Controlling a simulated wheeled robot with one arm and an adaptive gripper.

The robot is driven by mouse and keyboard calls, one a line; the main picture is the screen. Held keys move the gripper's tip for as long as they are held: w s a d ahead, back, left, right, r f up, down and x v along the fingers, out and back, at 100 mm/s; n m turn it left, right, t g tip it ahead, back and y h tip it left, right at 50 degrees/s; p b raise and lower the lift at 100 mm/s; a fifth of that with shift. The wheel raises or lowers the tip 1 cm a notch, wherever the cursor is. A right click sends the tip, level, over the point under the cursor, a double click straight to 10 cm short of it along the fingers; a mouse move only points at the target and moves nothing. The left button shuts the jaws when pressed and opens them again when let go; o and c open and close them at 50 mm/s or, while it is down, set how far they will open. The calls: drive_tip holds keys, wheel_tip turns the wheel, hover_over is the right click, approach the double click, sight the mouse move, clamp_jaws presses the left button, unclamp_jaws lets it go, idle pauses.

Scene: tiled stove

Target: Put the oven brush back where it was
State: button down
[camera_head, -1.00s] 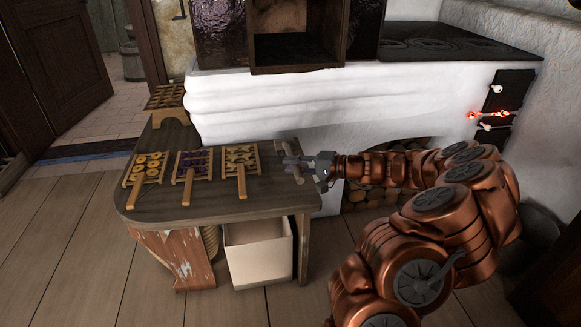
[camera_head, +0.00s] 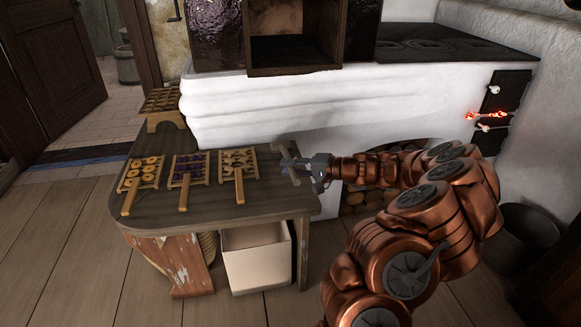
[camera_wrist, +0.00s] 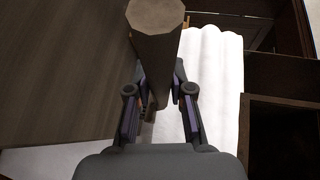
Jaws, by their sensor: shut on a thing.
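My gripper (camera_head: 291,164) is over the right end of the wooden table (camera_head: 145,214), close to the white stove wall. In the wrist view my gripper (camera_wrist: 160,98) is shut on a wooden handle with a many-sided end, which I take to be the oven brush (camera_wrist: 157,45). The handle points up towards the wrist camera and passes between the fingers. The brush's head and bristles are hidden. In the head view the held piece is small and partly covered by the fingers, and I cannot tell whether it touches the table.
Several wooden racks with pastries, such as the middle one (camera_head: 187,172), lie on the table's left part. A pale box (camera_head: 257,265) stands under the table. The white stove (camera_head: 290,105) rises behind, with glowing fittings (camera_head: 490,116) at right. A dark bucket (camera_head: 528,235) stands at right.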

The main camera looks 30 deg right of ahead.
drive_tip(key=shift+f, duration=0.2)
idle(0.6)
drive_tip(key=c, duration=1)
unclamp_jaws()
drive_tip(key=shift+o, duration=0.2)
drive_tip(key=shift+s+d, duration=0.1)
drive_tip(key=v, duration=1.1)
drive_tip(key=shift+s+d, duration=0.25)
drive_tip(key=shift+s, duration=0.05)
drive_tip(key=s+a+b, duration=0.2)
drive_tip(key=s+a, duration=0.1)
drive_tip(key=s, duration=0.5)
drive_tip(key=shift+s+a, duration=0.15)
drive_tip(key=shift+a, duration=0.15)
